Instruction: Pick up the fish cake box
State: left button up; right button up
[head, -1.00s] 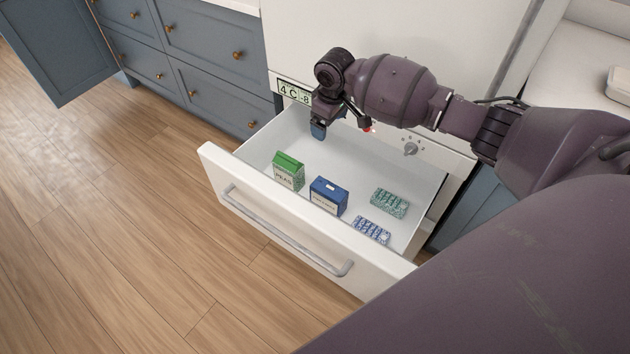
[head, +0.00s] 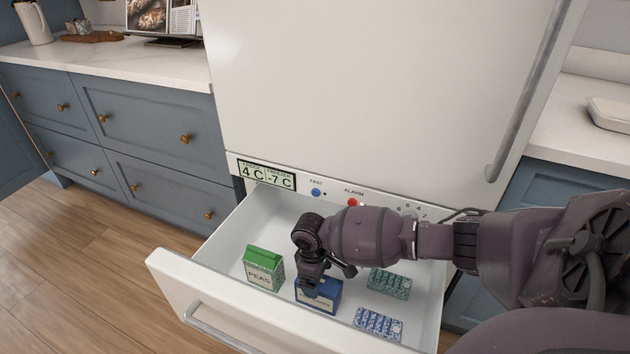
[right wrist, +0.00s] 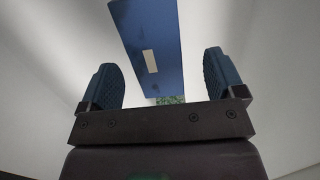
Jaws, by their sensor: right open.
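The blue box with a pale front label, which I take as the fish cake box (head: 318,299), stands in the open freezer drawer; its print is too small to read. My right gripper (head: 319,286) is directly above it, reaching down, and hides part of its top. In the right wrist view the open fingers (right wrist: 166,84) are spread wide, with the blue box (right wrist: 151,40) lying ahead, in line with the gap between them. I cannot tell whether they touch it. My left gripper is not in view.
The white drawer (head: 188,278) also holds a green peas box (head: 263,268) at the left, a green ice tray (head: 389,284) and a blue-and-white ice tray (head: 378,325) at the right. The fridge front (head: 360,100) rises behind. Blue cabinets (head: 150,140) stand at left.

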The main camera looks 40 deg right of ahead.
aim_at(319, 286)
jog(key=f+b, duration=0.1)
jog(key=f, duration=0.2)
jog(key=f+b, duration=0.1)
jog(key=f, duration=0.1)
jog(key=shift+s+d+f+b, duration=0.15)
jog(key=shift+d+f+b, duration=0.15)
jog(key=shift+b, duration=0.05)
jog(key=shift+r, duration=0.2)
jog(key=c, duration=1.2)
jog(key=shift+r, duration=0.1)
jog(key=shift+c, duration=0.2)
